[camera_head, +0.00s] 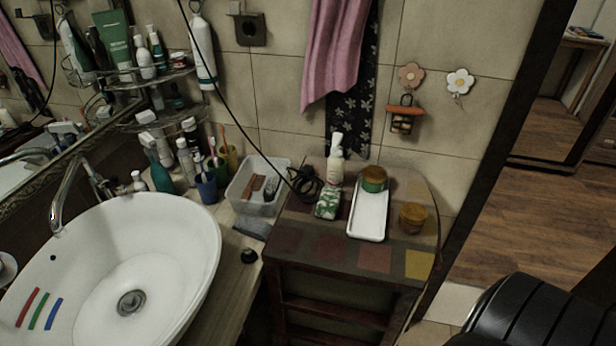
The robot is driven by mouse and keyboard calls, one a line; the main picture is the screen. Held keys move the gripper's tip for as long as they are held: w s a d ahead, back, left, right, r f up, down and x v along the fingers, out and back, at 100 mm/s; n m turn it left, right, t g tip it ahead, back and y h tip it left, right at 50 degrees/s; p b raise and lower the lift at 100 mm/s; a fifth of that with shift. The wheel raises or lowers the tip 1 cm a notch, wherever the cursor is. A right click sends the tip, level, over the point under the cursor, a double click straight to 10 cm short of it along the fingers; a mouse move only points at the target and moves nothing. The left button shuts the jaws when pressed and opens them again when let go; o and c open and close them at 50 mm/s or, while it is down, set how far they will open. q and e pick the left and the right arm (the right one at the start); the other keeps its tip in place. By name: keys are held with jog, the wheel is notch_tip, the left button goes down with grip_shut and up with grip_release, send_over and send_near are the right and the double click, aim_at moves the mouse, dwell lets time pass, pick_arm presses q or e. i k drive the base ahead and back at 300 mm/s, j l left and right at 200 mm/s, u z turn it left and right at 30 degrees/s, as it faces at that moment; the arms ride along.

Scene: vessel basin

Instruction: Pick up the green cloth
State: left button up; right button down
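A small green and white patterned item (327,205), which looks like the folded green cloth, lies on the tiled top of the small cabinet (285,238). It is just in front of a white pump bottle (336,160) and left of a white tray (367,222). Its upper edge is close to the bottle's base; I cannot tell if they touch. No fingertips of either gripper show in the head view.
A green-labelled jar (374,179) is at the tray's far end, and an amber jar (412,218) stands to its right. A black cable (304,184) coils left of the bottle. A clear bin (257,205) and white basin (160,245) are further left. A black ribbed shape (530,315) fills the lower right.

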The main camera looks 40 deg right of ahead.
aim_at(329, 200)
jog(key=l+z, duration=0.1)
jog(key=z, duration=0.3)
jog(key=i+l+z, duration=0.1)
jog(key=z, duration=0.3)
jog(key=i+l+z, duration=0.1)
jog(key=z, duration=0.3)
jog(key=l+u, duration=0.4)
jog(key=k+l+u, duration=0.2)
jog(key=l+u, duration=0.2)
jog(key=k+l+u, duration=0.2)
jog(key=l+u, duration=0.2)
